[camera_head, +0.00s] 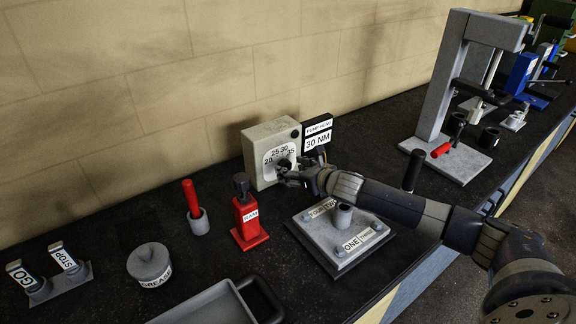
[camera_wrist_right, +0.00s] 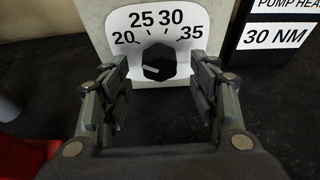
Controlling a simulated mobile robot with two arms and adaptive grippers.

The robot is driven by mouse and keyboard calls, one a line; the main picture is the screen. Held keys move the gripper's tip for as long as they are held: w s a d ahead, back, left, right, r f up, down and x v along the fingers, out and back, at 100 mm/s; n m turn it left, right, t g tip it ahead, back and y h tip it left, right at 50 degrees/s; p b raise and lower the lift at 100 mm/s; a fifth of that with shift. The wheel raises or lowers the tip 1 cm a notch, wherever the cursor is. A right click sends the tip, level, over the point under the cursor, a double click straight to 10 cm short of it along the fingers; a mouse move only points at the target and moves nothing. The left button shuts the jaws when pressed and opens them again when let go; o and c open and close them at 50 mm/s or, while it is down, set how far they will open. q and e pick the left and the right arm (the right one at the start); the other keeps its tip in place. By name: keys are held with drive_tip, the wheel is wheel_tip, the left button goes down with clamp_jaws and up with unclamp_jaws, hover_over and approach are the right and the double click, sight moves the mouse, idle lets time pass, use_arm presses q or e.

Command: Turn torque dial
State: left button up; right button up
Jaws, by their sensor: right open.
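The torque dial is a black knob (camera_wrist_right: 158,62) on a white scale plate (camera_wrist_right: 128,22) marked 20, 25, 30 and 35. The plate is on the front of a beige box (camera_head: 262,134) against the back wall. In the right wrist view a pale mark on the knob points left and slightly up. My right gripper (camera_wrist_right: 160,88) is open, with one finger on each side of the knob and slightly short of it. In the head view the right gripper (camera_head: 287,172) is in front of the dial and hides the knob. My left gripper is not in view.
A black sign reading 30 NM (camera_head: 317,137) stands right of the box. A red RAM jack (camera_head: 247,222), a red-handled tool in a cup (camera_head: 196,212) and a grey plate with labels (camera_head: 340,235) are nearby. A grey press frame (camera_head: 447,90) stands further right.

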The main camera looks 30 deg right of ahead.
drive_tip(key=shift+x, duration=1.3)
drive_tip(key=shift+c, duration=0.5)
drive_tip(key=c, duration=1)
